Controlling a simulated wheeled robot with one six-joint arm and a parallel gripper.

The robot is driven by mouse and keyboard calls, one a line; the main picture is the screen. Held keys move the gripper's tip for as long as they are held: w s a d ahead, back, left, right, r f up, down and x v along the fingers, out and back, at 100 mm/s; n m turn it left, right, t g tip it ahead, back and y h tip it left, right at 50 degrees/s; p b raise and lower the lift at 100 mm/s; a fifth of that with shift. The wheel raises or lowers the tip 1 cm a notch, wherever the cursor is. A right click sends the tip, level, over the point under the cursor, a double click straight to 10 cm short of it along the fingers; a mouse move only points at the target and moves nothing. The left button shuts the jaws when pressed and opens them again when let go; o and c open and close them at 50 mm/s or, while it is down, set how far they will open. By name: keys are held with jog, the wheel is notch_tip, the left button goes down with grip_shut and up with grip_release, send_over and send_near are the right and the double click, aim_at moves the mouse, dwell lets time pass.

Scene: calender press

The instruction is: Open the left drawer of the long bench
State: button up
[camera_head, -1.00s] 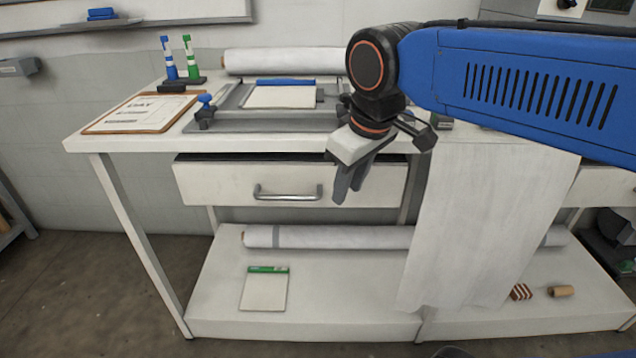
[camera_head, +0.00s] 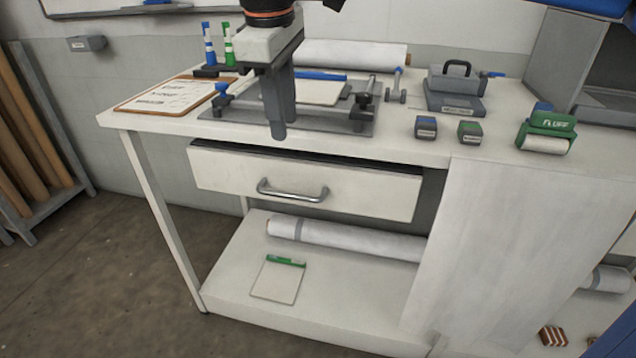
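The long bench (camera_head: 425,150) is white, and its left drawer (camera_head: 350,190) has a white front below the bench top. A dark strip shows along the drawer's top edge; I cannot tell for sure how far it stands out. Its silver bar handle (camera_head: 292,194) is in full view, with nothing touching it. My gripper (camera_head: 279,132) points down in front of the bench top, above and slightly left of the handle. Its dark fingers overlap in this view, so their gap is unclear. No object shows between them.
A clipboard (camera_head: 172,95), a press frame (camera_head: 345,125) and small boxes (camera_head: 426,128) lie on the bench top. A white sheet (camera_head: 535,240) hangs over the front at right. A lower shelf (camera_head: 225,265) holds a roll (camera_head: 350,238) and a pad (camera_head: 278,280).

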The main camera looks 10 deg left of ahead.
aim_at(289, 193)
jog(key=shift+n, duration=0.3)
jog(key=w+f, duration=0.1)
jog(key=f, duration=1)
jog(key=w+f, duration=0.1)
jog(key=f, duration=0.4)
jog(key=shift+w+a+f, duration=0.3)
jog(key=shift+w+a, duration=0.05)
jog(key=shift+a, duration=0.05)
grip_shut()
